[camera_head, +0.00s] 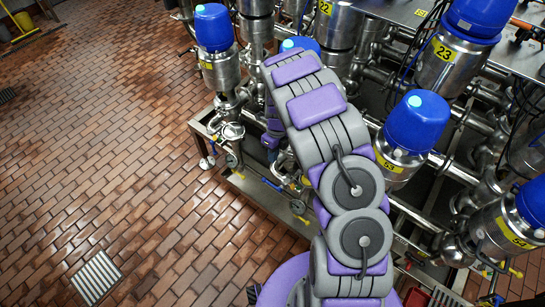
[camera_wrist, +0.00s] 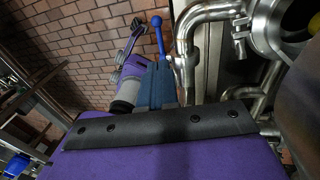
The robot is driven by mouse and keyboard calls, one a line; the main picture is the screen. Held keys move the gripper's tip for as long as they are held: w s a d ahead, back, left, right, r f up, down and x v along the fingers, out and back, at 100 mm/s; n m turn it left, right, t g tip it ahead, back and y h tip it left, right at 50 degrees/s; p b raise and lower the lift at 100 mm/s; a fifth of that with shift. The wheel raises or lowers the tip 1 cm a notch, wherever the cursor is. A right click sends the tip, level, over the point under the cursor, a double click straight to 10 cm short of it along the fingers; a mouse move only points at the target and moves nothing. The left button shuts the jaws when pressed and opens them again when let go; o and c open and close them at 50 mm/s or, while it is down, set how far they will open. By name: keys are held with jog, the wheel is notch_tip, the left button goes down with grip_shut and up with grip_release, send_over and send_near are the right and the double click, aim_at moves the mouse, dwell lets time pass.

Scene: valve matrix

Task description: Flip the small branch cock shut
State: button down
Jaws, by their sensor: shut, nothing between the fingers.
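In the wrist view a small cock lever (camera_wrist: 158,36) with a blue grip and rounded end stands up beside a bent steel pipe (camera_wrist: 187,50). Its lower end meets a fitting on the pipe. My gripper (camera_wrist: 156,72) shows as dark blue fingers beyond the black-edged purple palm. The fingers are shut and empty, just below and left of the lever in the picture; I cannot tell whether they touch it.
Steel valves with blue caps (camera_head: 416,122) and yellow number tags crowd the rack right of and behind my arm. A steel clamp fitting (camera_wrist: 241,38) is right of the lever. The brick floor (camera_head: 100,160) at left is mostly clear, with a drain grate (camera_head: 96,277).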

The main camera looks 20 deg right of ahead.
aim_at(270, 183)
jog(key=f+b, duration=0.1)
jog(key=f, duration=0.3)
jog(key=s+a+f+b, duration=0.1)
jog(key=f, duration=0.3)
jog(key=s+f+b, duration=0.1)
jog(key=f, duration=0.3)
jog(key=shift+a, duration=0.4)
jog(key=shift+w+r, duration=0.1)
jog(key=shift+s, duration=0.2)
